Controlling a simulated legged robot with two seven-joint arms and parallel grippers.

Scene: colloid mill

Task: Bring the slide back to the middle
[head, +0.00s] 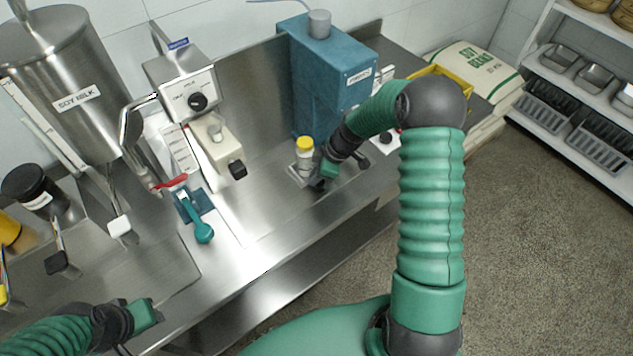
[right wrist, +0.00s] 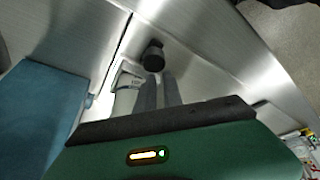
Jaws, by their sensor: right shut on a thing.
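A small grey metal block (head: 303,174), which looks like the slide, sits on the steel counter before the blue machine (head: 335,75). A yellow-capped white piece (head: 305,150) stands upright on it. My right gripper (head: 323,178) is low at the block's right side, shut on a part that the gripper itself largely hides, probably the slide's handle. In the right wrist view the fingers (right wrist: 158,93) are close together, with a round black knob (right wrist: 153,57) at their tips and a pale piece (right wrist: 126,88) beside them. My left gripper (head: 146,314) is at the lower left, away from the slide; its jaw opening is unclear.
A steel soy milk tank (head: 62,75) stands at the left. A dispenser box (head: 182,85) with a black-knobbed beige arm (head: 218,150) and a teal-handled lever (head: 200,222) are left of the slide. The steel counter (head: 262,215) is bare in between.

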